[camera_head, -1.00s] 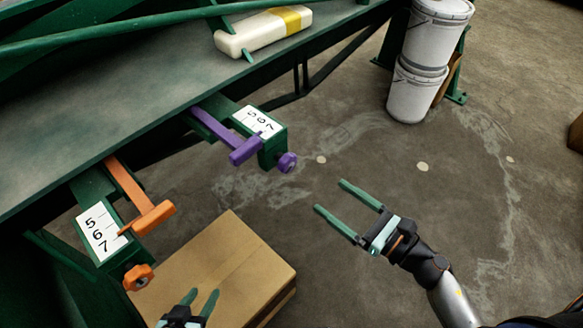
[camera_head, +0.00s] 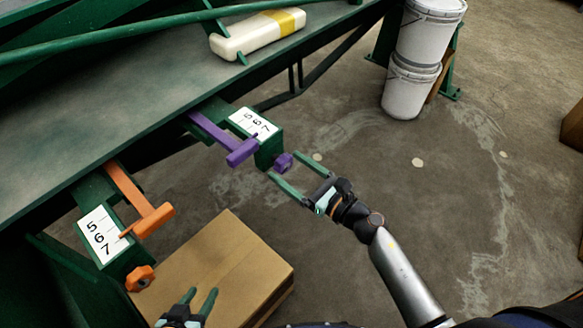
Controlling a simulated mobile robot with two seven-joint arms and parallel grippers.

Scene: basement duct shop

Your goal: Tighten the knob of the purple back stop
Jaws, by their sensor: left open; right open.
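The purple back stop (camera_head: 212,131) is a T-shaped bar on a green bracket at the bench edge, beside a white scale plate (camera_head: 254,123). Its purple knob (camera_head: 284,161) sits at the bracket's outer end. My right gripper (camera_head: 287,174) is open, with its two green fingers reaching up to the knob, seemingly one on each side. Whether the fingers touch it cannot be told. My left gripper (camera_head: 200,298) is open and empty at the bottom, in front of the cardboard box.
An orange back stop (camera_head: 130,192) with an orange knob (camera_head: 140,278) is at the left. A cardboard box (camera_head: 215,268) stands below the bench. White buckets (camera_head: 412,90) are stacked at the back. A white and yellow container (camera_head: 257,34) lies on the bench (camera_head: 90,120).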

